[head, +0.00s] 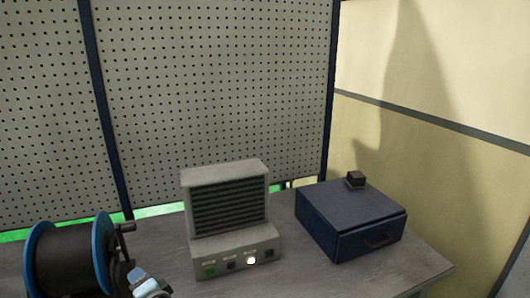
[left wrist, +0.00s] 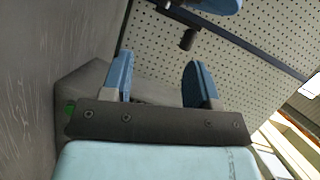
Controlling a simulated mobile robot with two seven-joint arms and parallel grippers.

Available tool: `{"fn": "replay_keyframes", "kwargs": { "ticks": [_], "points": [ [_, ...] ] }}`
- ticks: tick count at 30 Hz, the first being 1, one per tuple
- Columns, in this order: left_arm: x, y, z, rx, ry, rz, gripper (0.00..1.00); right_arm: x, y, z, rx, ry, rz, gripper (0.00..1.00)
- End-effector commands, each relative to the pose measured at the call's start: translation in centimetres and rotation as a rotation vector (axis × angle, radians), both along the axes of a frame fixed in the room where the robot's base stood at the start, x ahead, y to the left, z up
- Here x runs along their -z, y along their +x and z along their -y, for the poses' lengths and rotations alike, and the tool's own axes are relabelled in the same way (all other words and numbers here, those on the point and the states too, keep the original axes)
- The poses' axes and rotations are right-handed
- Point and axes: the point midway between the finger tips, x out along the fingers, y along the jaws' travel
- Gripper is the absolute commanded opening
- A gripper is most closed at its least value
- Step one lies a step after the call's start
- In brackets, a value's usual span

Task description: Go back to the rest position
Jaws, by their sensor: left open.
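My left gripper (head: 147,284) shows at the bottom edge of the head view, just right of the spool; only a small part of it is in the picture. In the left wrist view its two blue fingers stand apart with nothing between them (left wrist: 158,78), so it is open and empty. My right gripper is in neither view.
On the grey workbench (head: 335,278) stand a black spool with blue flanges (head: 72,262) and a crank, a grey louvred unit (head: 232,212) with several buttons, and a dark blue box (head: 350,215) with a small black block (head: 356,179) on top. A pegboard (head: 215,85) rises behind.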

Motion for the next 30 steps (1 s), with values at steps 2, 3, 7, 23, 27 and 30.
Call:
{"fn": "replay_keyframes", "kwargs": {
  "ticks": [2, 3, 7, 23, 27, 30],
  "points": [
    [3.0, -5.0, 0.0, -0.023, -0.204, -0.053, 0.55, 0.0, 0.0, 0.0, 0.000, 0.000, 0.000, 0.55],
    [4.3, -7.6, 0.3, -0.036, -0.316, -0.082, 0.55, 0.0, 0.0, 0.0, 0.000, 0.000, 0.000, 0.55],
    [6.7, -14.8, 1.7, -0.073, -0.622, -0.175, 0.55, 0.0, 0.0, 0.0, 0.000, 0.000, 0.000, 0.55],
    [5.5, -30.4, 7.3, -0.123, -1.204, -0.438, 0.55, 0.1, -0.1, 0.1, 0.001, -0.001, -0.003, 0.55],
    [5.7, -31.0, 8.3, -0.095, -1.261, -0.443, 0.55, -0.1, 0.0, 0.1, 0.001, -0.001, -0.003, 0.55],
    [6.7, -30.0, 8.8, -0.050, -1.269, -0.406, 0.55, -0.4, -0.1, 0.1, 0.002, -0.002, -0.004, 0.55]
  ]
}}
